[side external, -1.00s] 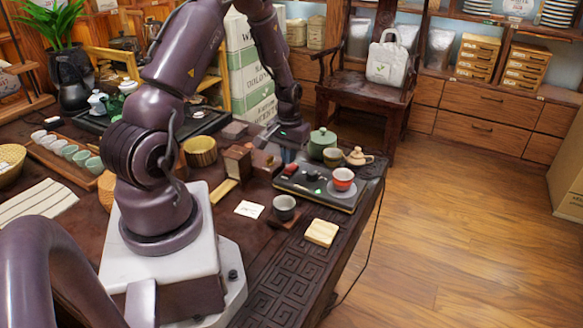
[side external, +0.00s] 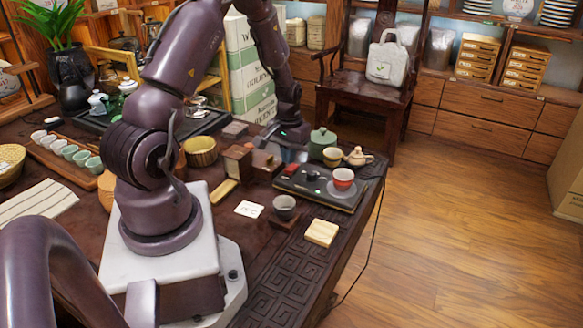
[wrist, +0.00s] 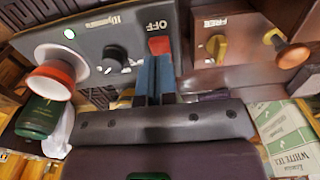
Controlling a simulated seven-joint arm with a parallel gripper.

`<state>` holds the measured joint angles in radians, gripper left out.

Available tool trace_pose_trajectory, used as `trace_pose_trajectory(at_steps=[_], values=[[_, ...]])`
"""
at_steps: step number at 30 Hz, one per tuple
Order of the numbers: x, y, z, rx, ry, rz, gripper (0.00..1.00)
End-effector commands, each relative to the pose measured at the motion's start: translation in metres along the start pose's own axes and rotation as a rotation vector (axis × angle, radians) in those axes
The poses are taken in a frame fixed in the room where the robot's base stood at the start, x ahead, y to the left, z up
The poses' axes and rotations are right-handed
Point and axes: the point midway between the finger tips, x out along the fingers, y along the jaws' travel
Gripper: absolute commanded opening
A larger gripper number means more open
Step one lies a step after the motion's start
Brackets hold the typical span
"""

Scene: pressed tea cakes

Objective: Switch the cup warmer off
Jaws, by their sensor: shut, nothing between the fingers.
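The cup warmer (side external: 325,197) is a flat dark unit on the table's right part. Its panel (wrist: 92,35) fills the upper left of the wrist view. A red switch (wrist: 160,45) sits by the printed word OFF; it also shows in the side view (side external: 291,168). A red-and-white cup (wrist: 58,72) stands on the warmer. My gripper (wrist: 154,60) is shut and empty, its blue fingertips right at the red switch; I cannot tell whether they touch it.
A wooden box with a brass knob (wrist: 217,46) stands close beside the warmer. A green lidded pot (side external: 322,141), a small yellowish cup (side external: 332,156) and a teapot (side external: 358,157) stand behind it. A grey cup (side external: 284,206) and a pale wooden block (side external: 322,232) are in front.

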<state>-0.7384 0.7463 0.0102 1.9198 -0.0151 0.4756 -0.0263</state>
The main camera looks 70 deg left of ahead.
Motion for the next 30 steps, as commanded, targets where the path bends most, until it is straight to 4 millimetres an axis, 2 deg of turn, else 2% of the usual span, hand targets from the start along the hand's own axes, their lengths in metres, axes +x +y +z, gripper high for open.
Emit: trace_pose_trajectory(at_steps=[30], values=[[0.0074,0.0,-0.0002,0.0,0.0,0.0,0.0]])
